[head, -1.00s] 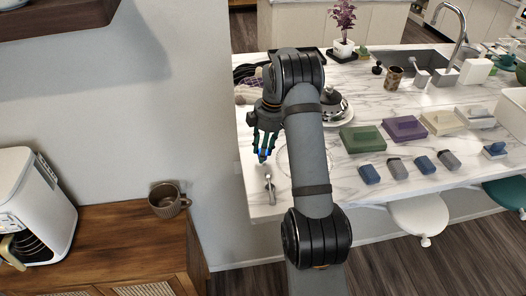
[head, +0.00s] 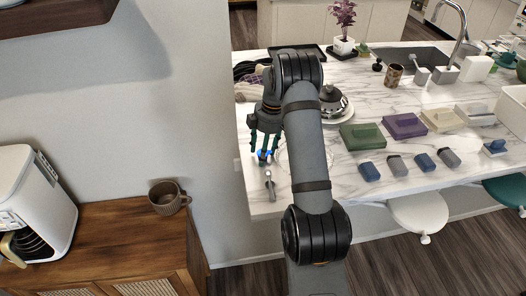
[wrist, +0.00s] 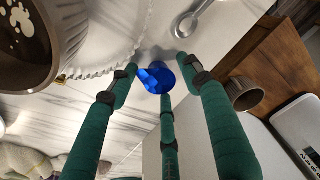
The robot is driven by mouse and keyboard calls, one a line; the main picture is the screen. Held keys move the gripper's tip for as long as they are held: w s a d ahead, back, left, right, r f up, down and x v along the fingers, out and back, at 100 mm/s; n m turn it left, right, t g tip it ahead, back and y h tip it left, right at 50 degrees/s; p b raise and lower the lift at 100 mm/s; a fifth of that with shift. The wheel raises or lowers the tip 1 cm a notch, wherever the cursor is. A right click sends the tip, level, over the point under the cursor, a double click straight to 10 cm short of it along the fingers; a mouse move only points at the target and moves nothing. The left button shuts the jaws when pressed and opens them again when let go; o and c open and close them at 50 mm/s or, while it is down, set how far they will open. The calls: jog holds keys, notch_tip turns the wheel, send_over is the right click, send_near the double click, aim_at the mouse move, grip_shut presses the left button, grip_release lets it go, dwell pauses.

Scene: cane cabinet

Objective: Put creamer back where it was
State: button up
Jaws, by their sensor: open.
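A small glossy blue object, likely the creamer (head: 263,155), is at the near left end of the marble counter. In the wrist view the blue creamer (wrist: 156,78) sits between my fingertips, partly covered by them. My gripper (head: 264,148) has its green fingers spread around it and pointing down. In the wrist view my gripper (wrist: 160,72) is open. I cannot tell whether any finger touches the creamer, or whether it rests fully on the counter.
A metal spoon (head: 269,186) lies close by on the counter (head: 262,205). A clear scalloped plate (wrist: 112,30) and a dark cup (wrist: 52,50) are beside my fingers. A brown mug (head: 166,199) and white coffee machine (head: 38,205) stand on the wooden cabinet (head: 125,240).

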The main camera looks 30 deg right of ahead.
jog(key=shift+r, duration=0.1)
notch_tip(320, 180, up, 12)
jog(key=d, duration=0.1)
jog(key=shift+s+d, duration=0.2)
jog(key=shift+s, duration=0.25)
jog(key=f, duration=0.4)
jog(key=a+f, duration=0.1)
jog(key=f, duration=0.7)
jog(key=shift+w+a+f, duration=0.25)
jog(key=shift+w+f, duration=0.05)
jog(key=shift+w, duration=0.1)
jog(key=shift+w+r, duration=0.1)
jog(key=shift+r, duration=1.75)
